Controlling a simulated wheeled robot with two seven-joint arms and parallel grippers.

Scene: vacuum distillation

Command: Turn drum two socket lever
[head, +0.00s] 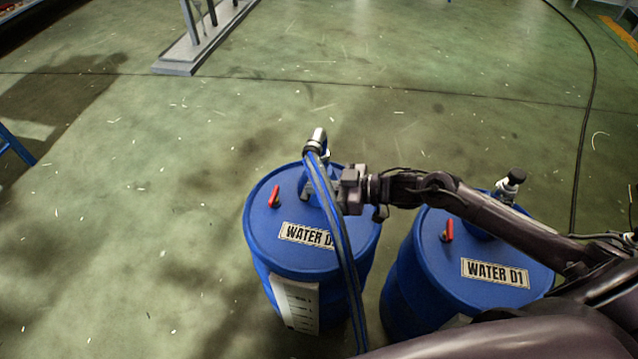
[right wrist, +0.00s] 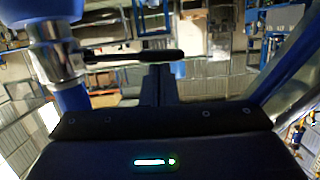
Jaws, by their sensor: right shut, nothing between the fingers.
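The blue drum labelled "WATER D…" (head: 262,235) stands left of the drum labelled WATER D1 (head: 430,270); the end of its label is hidden by hoses. A socket with a metal top (head: 318,140) and blue hoses rises from its lid. In the right wrist view the metal socket (right wrist: 55,62) is at the upper left, with a black lever (right wrist: 135,55) sticking out to the right. My right gripper (head: 347,188) is shut and empty beside the socket. In the wrist view its fingers (right wrist: 160,75) are just below the lever's end; contact cannot be told. My left gripper is out of view.
Red handles (head: 274,197) (head: 448,230) stand on the two lids. The WATER D1 drum has its own dark-topped fitting (head: 511,182) behind my right arm. Blue hoses (head: 343,255) hang down the front of the left drum.

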